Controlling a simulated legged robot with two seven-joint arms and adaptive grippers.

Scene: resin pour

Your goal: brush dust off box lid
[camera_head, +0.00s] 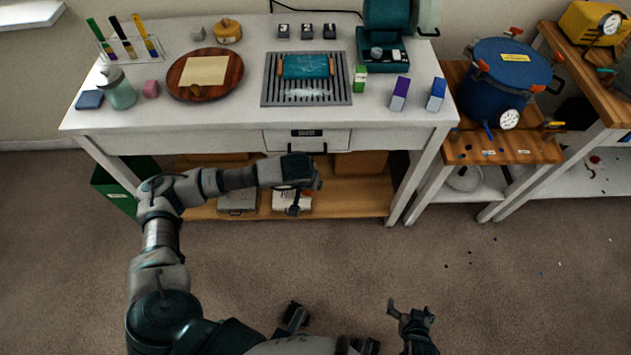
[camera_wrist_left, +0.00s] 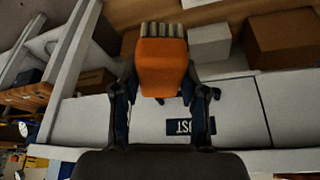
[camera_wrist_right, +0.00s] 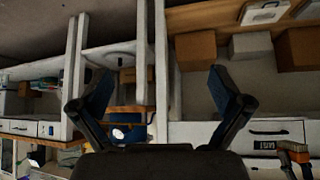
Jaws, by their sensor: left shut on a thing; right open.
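A teal box lid (camera_head: 305,67) with wooden ends lies on the grey slatted grille (camera_head: 337,99) on the workbench. Pale dust shows on the lid and on the slats in front of it. My left gripper (camera_head: 307,174) is in front of the bench, below the drawer and well short of the lid. In the left wrist view it is shut on an orange-handled brush (camera_wrist_left: 162,65) with grey bristles; the brush is mostly hidden in the head view. My right gripper (camera_head: 411,312) is open and empty, low over the floor; its spread fingers show in the right wrist view (camera_wrist_right: 160,95).
The bench (camera_head: 215,130) has a labelled drawer (camera_head: 308,140), seemingly shut. Around the grille stand a round wooden board (camera_head: 232,88), a green bottle (camera_head: 360,77), purple (camera_head: 399,93) and blue (camera_head: 436,94) cartons and a teal machine (camera_head: 388,48). A blue pot (camera_head: 500,90) is right.

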